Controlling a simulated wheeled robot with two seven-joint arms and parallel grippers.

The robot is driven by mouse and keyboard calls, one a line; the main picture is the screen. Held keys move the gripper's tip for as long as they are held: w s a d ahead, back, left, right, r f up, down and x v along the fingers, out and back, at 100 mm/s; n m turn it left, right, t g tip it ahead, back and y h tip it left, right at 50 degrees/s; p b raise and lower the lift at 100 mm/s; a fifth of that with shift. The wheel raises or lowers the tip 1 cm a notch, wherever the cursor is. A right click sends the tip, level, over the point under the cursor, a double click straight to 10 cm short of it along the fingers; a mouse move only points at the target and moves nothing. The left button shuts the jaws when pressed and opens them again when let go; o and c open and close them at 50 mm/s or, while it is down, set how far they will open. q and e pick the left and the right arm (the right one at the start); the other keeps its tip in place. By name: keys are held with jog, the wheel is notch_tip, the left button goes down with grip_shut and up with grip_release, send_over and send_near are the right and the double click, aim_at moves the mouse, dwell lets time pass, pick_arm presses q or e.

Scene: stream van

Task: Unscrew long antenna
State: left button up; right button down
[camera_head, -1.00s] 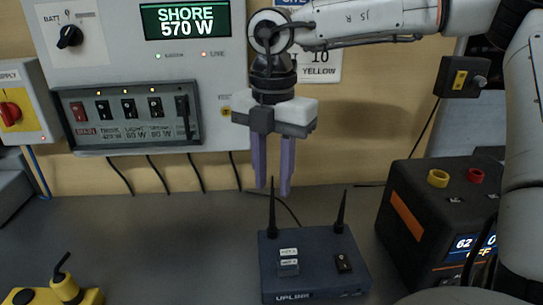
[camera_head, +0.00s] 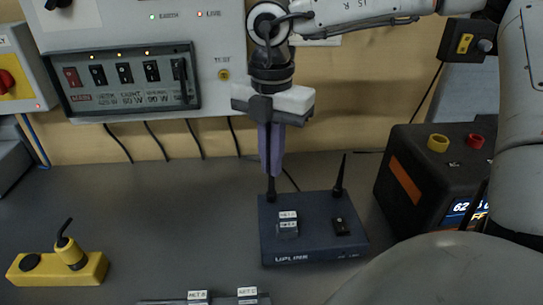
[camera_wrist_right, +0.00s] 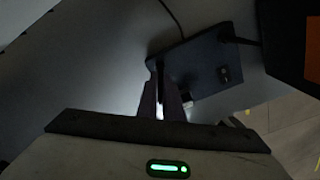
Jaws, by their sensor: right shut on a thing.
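A dark blue router box labelled UPLINK (camera_head: 300,246) sits on the grey bench in the head view. Two black antennas stand on its back edge. The left antenna (camera_head: 271,188) has its upper part hidden between the purple fingers of my right gripper (camera_head: 271,172). The right antenna (camera_head: 340,176) stands free, leaning slightly. My right gripper points down and is shut on the left antenna. In the right wrist view, the fingers (camera_wrist_right: 160,105) meet around the dark antenna (camera_wrist_right: 160,70) beside the router (camera_wrist_right: 205,60). My left gripper is not in view.
A black power unit (camera_head: 405,185) with an orange stripe stands right of the router. A yellow block (camera_head: 90,270) with a black lever lies at front left. A labelled dark bar (camera_head: 215,300) shows at the bottom edge. The switch panel (camera_head: 125,83) is on the back wall.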

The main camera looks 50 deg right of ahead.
jog(key=n, duration=0.3)
jog(key=shift+b, duration=0.3)
jog(key=shift+n, duration=0.5)
jog(key=shift+n, duration=0.4)
jog(key=n, duration=0.3)
